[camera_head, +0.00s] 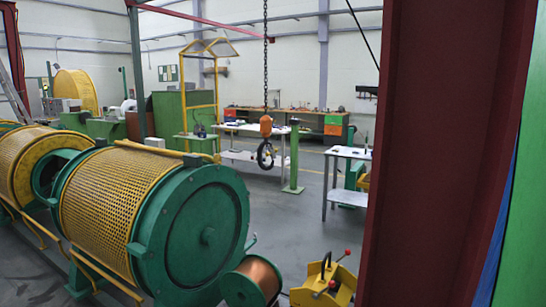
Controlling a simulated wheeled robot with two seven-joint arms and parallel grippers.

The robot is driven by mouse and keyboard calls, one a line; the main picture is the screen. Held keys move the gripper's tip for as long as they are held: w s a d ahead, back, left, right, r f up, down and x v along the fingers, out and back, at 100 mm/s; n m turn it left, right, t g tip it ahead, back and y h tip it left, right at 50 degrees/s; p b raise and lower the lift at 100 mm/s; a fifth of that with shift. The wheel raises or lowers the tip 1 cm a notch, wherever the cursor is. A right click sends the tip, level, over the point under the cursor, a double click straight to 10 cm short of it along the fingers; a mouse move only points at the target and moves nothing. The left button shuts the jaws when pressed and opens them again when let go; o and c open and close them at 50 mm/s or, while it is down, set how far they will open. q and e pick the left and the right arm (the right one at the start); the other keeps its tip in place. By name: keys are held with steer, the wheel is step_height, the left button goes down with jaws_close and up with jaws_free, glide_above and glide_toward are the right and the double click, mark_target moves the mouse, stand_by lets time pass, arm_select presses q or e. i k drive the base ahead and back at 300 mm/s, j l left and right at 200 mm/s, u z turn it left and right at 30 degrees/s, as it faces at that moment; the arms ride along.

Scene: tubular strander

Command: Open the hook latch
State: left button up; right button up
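An orange hook block (266,126) hangs on a dark chain (265,60) in the middle of the head view, some way off. Below it hangs a dark, ring-shaped piece (260,157), which looks like the hook. It is too small to tell its latch or whether the latch is open or shut. Neither of my grippers is in view.
A large dark red post (440,150) blocks much of the right side. The green and yellow strander drum (200,230) fills the left, with a copper spool (262,278) and a yellow fixture (325,285) in front. White tables (345,152) and a green post (294,160) stand behind.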

mark_target(271, 152)
steer(key=i+j+z, duration=0.1)
steer(key=z, duration=0.35)
steer(key=i+j+z, duration=0.15)
steer(key=z, duration=0.35)
steer(key=i+j+z, duration=0.1)
steer(key=z, duration=0.35)
steer(key=j, duration=0.1)
